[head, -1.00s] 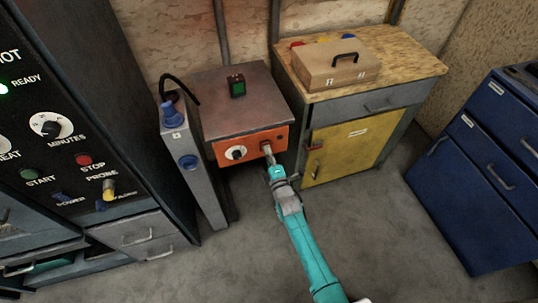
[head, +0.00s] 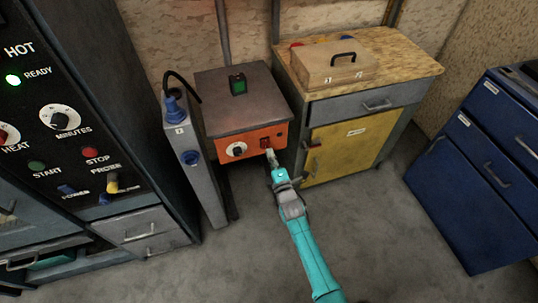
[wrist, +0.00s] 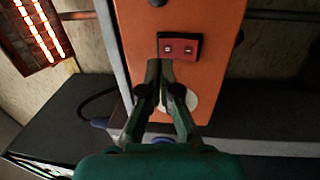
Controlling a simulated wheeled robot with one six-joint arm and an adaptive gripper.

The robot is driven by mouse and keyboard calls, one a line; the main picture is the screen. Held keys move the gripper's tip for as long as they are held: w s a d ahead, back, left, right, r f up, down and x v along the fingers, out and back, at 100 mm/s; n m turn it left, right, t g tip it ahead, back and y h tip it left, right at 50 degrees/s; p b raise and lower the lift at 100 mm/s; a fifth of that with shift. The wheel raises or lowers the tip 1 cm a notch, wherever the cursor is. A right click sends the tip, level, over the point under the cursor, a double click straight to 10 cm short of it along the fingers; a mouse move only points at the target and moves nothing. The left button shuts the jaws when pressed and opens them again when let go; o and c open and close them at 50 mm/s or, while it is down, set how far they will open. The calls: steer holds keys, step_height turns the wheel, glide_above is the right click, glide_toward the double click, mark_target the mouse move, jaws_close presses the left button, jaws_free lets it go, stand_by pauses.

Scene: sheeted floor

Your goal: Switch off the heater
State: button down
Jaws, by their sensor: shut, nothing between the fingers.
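The orange front panel (head: 253,139) of a grey-topped box bears a white dial (head: 238,149) on its left and a red switch (head: 265,143) on its right. In the wrist view the red switch (wrist: 180,47) shows two small pale marks; I cannot tell its position. My gripper (head: 269,153) is shut and empty, just in front of and below the switch. In the wrist view the fingertips (wrist: 160,65) are close to the switch's edge; contact cannot be told. They partly cover the white dial (wrist: 188,101). A heater with glowing bars (wrist: 38,25) is at upper left there.
A grey post (head: 190,157) with blue fittings and a cable stands left of the box. A yellow-doored cabinet (head: 345,145) with a wooden case (head: 336,64) stands on the right. A dark control panel (head: 75,100) is at far left, blue drawers (head: 480,170) at far right.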

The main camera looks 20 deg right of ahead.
steer(key=s+r, duration=0.1)
steer(key=s, duration=0.8)
steer(key=shift+s, duration=0.4)
steer(key=shift+r, duration=0.1)
steer(key=s+m+g, duration=0.2)
steer(key=s+m, duration=0.7)
steer(key=s, duration=1.7)
steer(key=s+r+m+g, duration=0.2)
steer(key=s+r+m, duration=0.7)
steer(key=s+r, duration=0.5)
steer(key=s, duration=0.3)
steer(key=shift+s+a+g, duration=0.25)
steer(key=shift+s+g, duration=0.05)
steer(key=shift+r, duration=0.1)
